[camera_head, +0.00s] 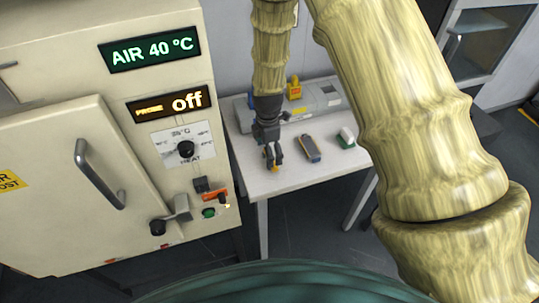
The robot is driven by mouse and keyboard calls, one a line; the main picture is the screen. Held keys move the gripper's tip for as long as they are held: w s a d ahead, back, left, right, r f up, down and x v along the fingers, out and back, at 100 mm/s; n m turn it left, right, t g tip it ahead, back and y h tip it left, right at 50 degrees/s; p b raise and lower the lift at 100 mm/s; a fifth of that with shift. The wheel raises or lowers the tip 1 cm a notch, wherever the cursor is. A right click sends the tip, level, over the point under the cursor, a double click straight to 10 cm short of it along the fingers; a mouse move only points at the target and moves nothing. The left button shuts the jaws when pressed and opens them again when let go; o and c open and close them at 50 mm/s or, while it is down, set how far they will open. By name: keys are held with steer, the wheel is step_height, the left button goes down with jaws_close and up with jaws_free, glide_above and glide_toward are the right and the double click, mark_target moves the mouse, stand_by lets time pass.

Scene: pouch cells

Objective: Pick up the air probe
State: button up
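My gripper (273,161) points down over the front left part of the white table (290,182). A small orange-yellow thing (271,154) shows at its fingertips, partly hidden by the fingers. It may be the air probe, but it is too small to be sure. I cannot tell whether the fingers are closed on it or only around it. A dark handheld meter with orange edges (309,149) lies just right of the gripper, apart from it.
A beige oven (60,100) on the left reads "AIR 40 °C" (150,50) and "PROBE off" (172,102). A green-and-white item (346,139) lies right of the meter. A yellow object (294,88) and a grey unit (318,98) stand behind. The table's front edge is clear.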

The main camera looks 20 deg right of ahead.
steer(key=shift+s+d+f+p, duration=0.15)
steer(key=shift+f+p, duration=0.2)
steer(key=shift+f, duration=1.3)
steer(key=c, duration=0.8)
